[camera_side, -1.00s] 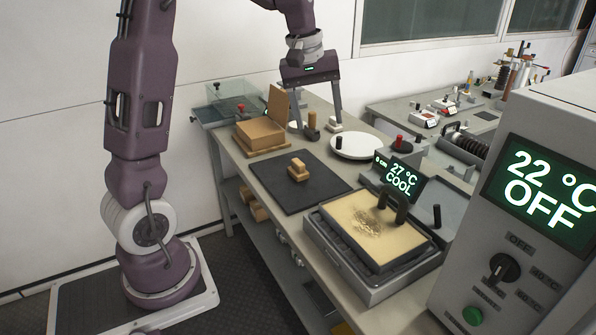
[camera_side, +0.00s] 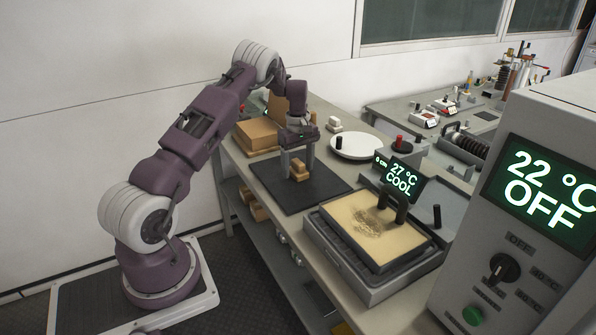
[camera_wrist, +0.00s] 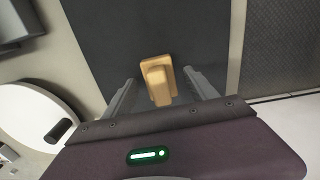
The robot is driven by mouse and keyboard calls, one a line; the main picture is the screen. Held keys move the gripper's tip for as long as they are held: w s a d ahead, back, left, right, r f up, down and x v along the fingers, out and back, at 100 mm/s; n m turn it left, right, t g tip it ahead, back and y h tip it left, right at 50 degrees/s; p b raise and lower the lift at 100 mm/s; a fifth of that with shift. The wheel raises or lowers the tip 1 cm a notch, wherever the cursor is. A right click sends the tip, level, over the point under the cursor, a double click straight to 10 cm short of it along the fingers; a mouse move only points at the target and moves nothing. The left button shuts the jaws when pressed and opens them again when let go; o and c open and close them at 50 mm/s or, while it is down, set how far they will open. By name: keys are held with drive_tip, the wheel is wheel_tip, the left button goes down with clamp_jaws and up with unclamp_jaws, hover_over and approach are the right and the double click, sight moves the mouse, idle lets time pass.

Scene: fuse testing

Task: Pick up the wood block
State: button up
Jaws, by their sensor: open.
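The wood block (camera_side: 299,170) is a small tan stepped piece on the dark mat (camera_side: 318,189) on the bench. It also shows in the wrist view (camera_wrist: 158,80), upper centre, with a smaller raised part on top. My gripper (camera_side: 298,170) is directly over the mat with its fingers pointing down on either side of the block. In the wrist view my gripper (camera_wrist: 160,88) is open, one finger left and one right of the block, with gaps visible on both sides. I cannot tell exactly how far down the fingertips reach.
A wooden box (camera_side: 257,134) stands behind my gripper at the left. A white round plate (camera_side: 357,147) with a dark knob is to the right. A sand-filled tray (camera_side: 372,228) with a black handle and a "27 °C COOL" display (camera_side: 399,178) stand at the right front.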

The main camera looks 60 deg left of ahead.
sight(298, 162)
clamp_jaws()
wheel_tip(298, 162, up, 10)
drive_tip(key=shift+r, duration=0.1)
idle(0.4)
